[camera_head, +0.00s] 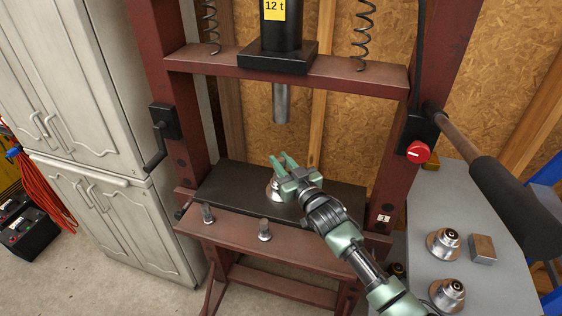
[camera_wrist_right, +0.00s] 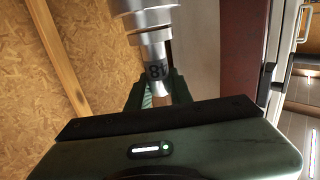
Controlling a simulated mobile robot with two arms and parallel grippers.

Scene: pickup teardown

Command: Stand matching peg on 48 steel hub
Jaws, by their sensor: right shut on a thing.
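A steel hub (camera_head: 273,188) sits on the black press bed, partly hidden by my right gripper (camera_head: 284,162). The right gripper reaches in from the lower right, just above and beside the hub. In the right wrist view its green fingers are shut on a narrow steel peg (camera_wrist_right: 157,74), with a dark number that I cannot read for certain. The peg lines up with the wide stepped steel hub (camera_wrist_right: 147,18) at the top of that view. I cannot tell whether the peg is seated or just touching. My left gripper is not in view.
The red press frame (camera_head: 165,60) surrounds the bed, with the ram (camera_head: 281,103) above the hub. Two steel pins (camera_head: 208,213) (camera_head: 264,230) stand on the front beam. A grey table (camera_head: 490,292) at the right holds more steel hubs (camera_head: 443,243) and a metal block (camera_head: 482,248).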

